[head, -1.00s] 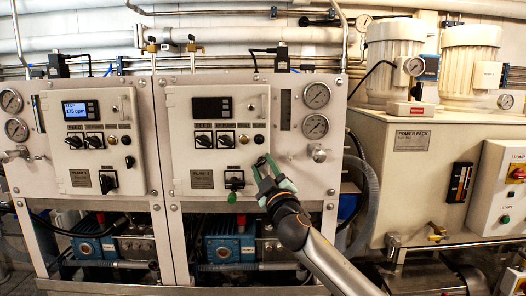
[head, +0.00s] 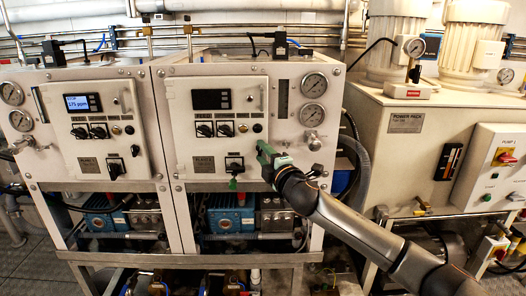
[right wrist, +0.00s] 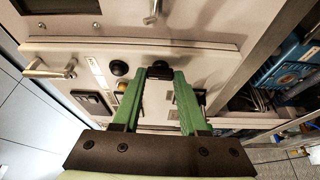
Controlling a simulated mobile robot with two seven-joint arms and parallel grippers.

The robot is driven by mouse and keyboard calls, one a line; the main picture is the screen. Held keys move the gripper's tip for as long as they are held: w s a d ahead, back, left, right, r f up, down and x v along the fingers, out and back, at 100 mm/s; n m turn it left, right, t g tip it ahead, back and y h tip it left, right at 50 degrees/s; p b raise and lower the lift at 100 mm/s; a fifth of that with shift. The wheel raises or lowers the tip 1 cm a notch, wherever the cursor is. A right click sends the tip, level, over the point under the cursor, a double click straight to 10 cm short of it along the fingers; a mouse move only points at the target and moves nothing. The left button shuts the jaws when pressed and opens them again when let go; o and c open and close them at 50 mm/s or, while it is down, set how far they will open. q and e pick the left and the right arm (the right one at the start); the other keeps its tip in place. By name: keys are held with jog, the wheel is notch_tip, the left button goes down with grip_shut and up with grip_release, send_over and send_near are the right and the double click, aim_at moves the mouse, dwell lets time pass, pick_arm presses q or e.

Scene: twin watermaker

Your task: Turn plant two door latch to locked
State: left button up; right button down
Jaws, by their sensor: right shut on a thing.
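The plant two panel door (head: 190,151) stands closed in the middle of the head view, with its display, switches and lower black selector. The black door latch (right wrist: 159,69) shows between my fingertips in the right wrist view, at the door's lower right. My right gripper (head: 263,153) is shut on it; its green fingers (right wrist: 158,84) lie one on each side. The fingers and wrist hide the latch in the head view, and I cannot tell its turn angle. My left gripper is not in view.
The similar plant one door (head: 108,165) is at the left. Two gauges (head: 313,98) and a valve knob (head: 312,141) sit right of the door. The power pack (head: 405,150) and a pump box (head: 500,160) stand at the right. A chrome handle (right wrist: 50,68) stands out near the fingers.

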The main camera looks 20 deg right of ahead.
jog(key=shift+d+n, duration=0.1)
jog(key=shift+n, duration=0.2)
dwell(0.4)
jog(key=shift+c, duration=2.2)
grip_release()
jog(key=s+d+b, duration=0.1)
jog(key=s+b, duration=0.1)
jog(key=s, duration=1)
jog(key=shift+s+d, duration=0.15)
jog(key=shift+s, duration=0.1)
